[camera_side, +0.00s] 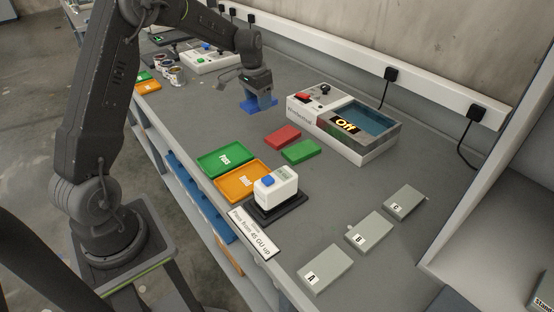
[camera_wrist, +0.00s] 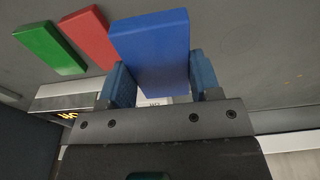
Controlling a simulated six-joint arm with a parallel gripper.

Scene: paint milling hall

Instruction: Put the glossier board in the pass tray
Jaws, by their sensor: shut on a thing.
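My gripper (camera_side: 259,88) is shut on a blue board (camera_wrist: 155,50), held between its two blue fingers. In the side view the blue board (camera_side: 259,104) is at the back of the bench, beyond the red board; I cannot tell whether it touches the bench. A red board (camera_side: 283,137) and a green board (camera_side: 301,152) lie flat side by side; both also show in the wrist view, red (camera_wrist: 90,35) and green (camera_wrist: 49,47). The green pass tray (camera_side: 205,164) is empty, beside the orange tray (camera_side: 225,186). I cannot tell which board is glossier.
A white meter (camera_side: 277,188) on a black base stands beside the orange tray, near a sign reading "Pass from 45 GU up" (camera_side: 251,234). A white device (camera_side: 345,120) reads "Off". Grey plates A (camera_side: 326,269), B (camera_side: 369,230) and C (camera_side: 404,201) lie front right.

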